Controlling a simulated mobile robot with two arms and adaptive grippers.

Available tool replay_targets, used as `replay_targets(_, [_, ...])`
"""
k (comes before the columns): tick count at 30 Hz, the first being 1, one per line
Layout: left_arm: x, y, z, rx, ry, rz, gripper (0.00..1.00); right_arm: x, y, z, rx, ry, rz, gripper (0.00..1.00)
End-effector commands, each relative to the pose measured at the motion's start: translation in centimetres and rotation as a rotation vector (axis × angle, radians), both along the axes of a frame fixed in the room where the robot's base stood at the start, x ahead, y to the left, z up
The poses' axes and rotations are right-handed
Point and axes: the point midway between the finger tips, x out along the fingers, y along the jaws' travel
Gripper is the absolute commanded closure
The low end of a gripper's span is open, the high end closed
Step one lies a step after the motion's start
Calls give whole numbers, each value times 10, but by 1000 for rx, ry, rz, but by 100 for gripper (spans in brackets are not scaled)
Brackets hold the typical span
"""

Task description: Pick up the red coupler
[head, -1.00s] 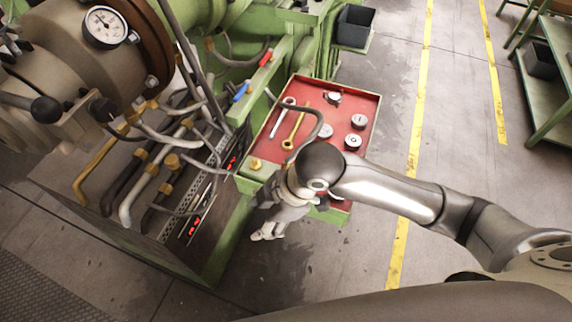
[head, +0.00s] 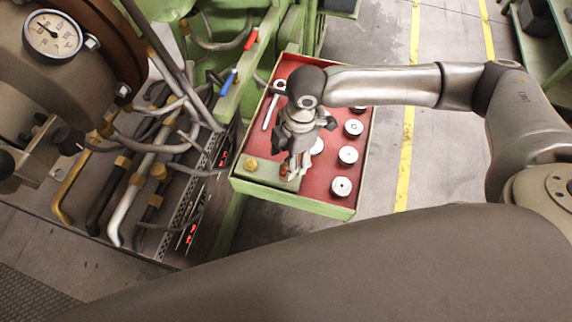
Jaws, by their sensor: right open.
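A red coupler-like piece (head: 251,39) sits on the green rail of the machine at the upper middle, above a blue one (head: 229,80). My right gripper (head: 291,172) is over the left front part of the red tray (head: 320,180), well below that red piece and apart from it. Its fingers point down and are open. A small reddish-brown bit (head: 284,171) shows at the fingertips; I cannot tell what it is or whether they touch it. My left gripper is not in view.
The tray holds several round silver caps (head: 347,155), a silver wrench (head: 272,106) and a brass knob (head: 250,164) at its left corner. Hoses and pipes (head: 150,180) crowd the machine's left side. A gauge (head: 52,34) is at top left. Floor is clear right of the tray.

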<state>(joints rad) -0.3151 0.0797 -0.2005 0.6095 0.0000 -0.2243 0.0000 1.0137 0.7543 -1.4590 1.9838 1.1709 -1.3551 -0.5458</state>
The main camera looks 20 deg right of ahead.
Motion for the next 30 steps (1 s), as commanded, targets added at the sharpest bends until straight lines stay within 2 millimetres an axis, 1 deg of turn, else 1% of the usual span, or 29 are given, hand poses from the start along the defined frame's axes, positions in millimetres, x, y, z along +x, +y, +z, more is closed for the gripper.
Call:
replay_targets(1, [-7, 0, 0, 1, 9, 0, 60, 0, 1, -4, -1, 0, 0, 45])
replay_targets(2, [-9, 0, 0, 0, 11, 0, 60, 0, 1, -5, 0, -1, 1, 45])
replay_targets(5, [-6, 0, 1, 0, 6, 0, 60, 1, 1, -13, 0, 0, 0, 45])
replay_targets(10, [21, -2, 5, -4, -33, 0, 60, 4, 0, -39, -2, 1, 0, 45])
replay_targets(12, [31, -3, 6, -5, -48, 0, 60, 3, 3, -48, 1, 0, 1, 45])
replay_targets(14, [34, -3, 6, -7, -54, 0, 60, 3, 4, -54, 0, 0, 1, 45])
replay_targets(17, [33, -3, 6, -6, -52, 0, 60, 3, 4, -58, 0, -2, 2, 45])
replay_targets(22, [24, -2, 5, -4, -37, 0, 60, 3, 4, -58, 0, -2, 1, 45])
replay_targets(23, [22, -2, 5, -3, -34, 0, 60, 3, 4, -58, 0, -2, 1, 46])
replay_targets(27, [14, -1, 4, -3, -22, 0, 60, 3, 4, -58, 0, -2, 1, 64])
replay_targets(30, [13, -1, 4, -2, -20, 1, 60, 4, 4, -58, 0, -2, 1, 77])
